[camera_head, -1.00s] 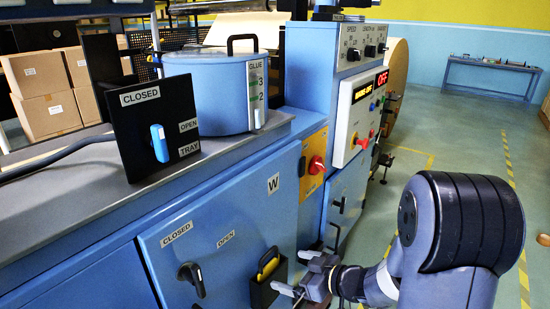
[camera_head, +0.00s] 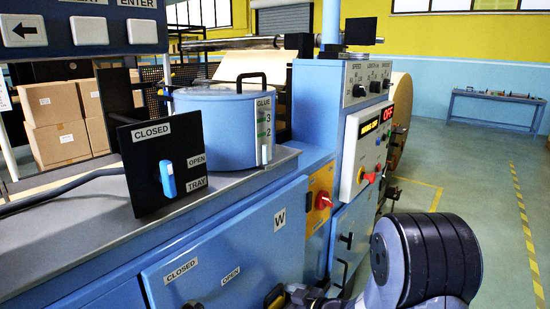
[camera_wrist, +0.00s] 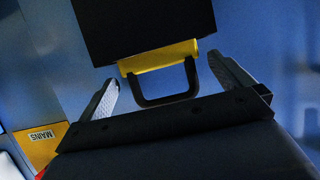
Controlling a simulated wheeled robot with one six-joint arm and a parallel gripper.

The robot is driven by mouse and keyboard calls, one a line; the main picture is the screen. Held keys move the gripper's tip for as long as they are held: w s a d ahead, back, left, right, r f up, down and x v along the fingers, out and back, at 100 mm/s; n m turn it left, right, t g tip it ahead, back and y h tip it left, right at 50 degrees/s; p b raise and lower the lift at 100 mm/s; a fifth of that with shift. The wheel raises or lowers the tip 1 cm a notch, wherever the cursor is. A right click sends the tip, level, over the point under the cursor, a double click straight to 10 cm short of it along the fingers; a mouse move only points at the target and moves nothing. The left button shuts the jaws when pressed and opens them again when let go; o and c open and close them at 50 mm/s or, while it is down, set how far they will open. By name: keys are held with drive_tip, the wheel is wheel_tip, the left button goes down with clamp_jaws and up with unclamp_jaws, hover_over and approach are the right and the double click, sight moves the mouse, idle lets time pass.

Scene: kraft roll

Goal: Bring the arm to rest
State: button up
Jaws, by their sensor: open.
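My arm (camera_head: 425,260) reaches in from the lower right in the head view, with its dark rounded joint low in the picture. My gripper (camera_wrist: 163,75) is open, with one grey finger on each side in the wrist view. A black loop handle (camera_wrist: 165,102) under a yellow band (camera_wrist: 160,56) and a black block (camera_wrist: 145,25) shows between the fingers. I cannot tell how far it is from them, and see no finger closed on it. In the head view the gripper is mostly cut off by the bottom edge, near the blue cabinet front.
The blue machine (camera_head: 230,250) fills the left and middle, close to my arm. A black panel with a blue lever (camera_head: 168,178) and a blue glue pot (camera_head: 215,130) stand on top. A red switch (camera_head: 323,200) is on its side. Open floor (camera_head: 480,200) lies at the right.

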sight(275, 291)
drive_tip(key=shift+s+d+f+b, duration=0.15)
drive_tip(key=shift+d+f+b, duration=0.1)
drive_tip(key=shift+f+b, duration=0.1)
drive_tip(key=p+v, duration=0.2)
drive_tip(key=v, duration=0.8)
drive_tip(key=b+x, duration=0.1)
drive_tip(key=x, duration=0.8)
drive_tip(key=shift+a+f+b, duration=0.1)
drive_tip(key=shift+a+b, duration=0.2)
drive_tip(key=shift+b, duration=0.05)
drive_tip(key=r+p, duration=0.2)
drive_tip(key=r, duration=0.1)
drive_tip(key=w+r+p, duration=0.1)
drive_tip(key=shift+a+r+p, duration=0.15)
drive_tip(key=shift+a+p, duration=0.15)
wheel_tip(275, 291, up, 13)
drive_tip(key=p, duration=1.3)
drive_tip(key=shift+r, duration=0.15)
